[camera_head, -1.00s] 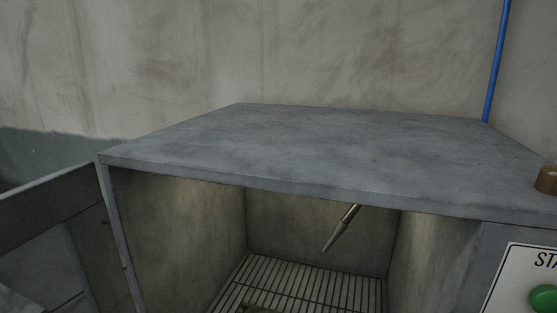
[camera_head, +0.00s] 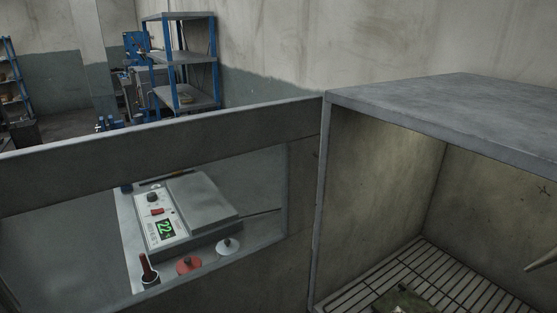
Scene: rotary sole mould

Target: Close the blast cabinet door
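The blast cabinet (camera_head: 460,92) stands at the right, a grey metal box with its front open. Its door (camera_head: 220,136) is swung wide open to the left, hinged at the cabinet's left front edge, and has a window in a grey frame. Inside are a slatted grate floor (camera_head: 370,292), a greenish-brown piece (camera_head: 405,301) lying on it, and the tip of a nozzle (camera_head: 541,261) at the right edge. Neither of my grippers is in view.
Through the door window shows a grey device (camera_head: 195,211) with a green display and knobs. A blue-framed shelf (camera_head: 184,60) stands far behind, near the wall. Another blue rack (camera_head: 10,80) is at the far left.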

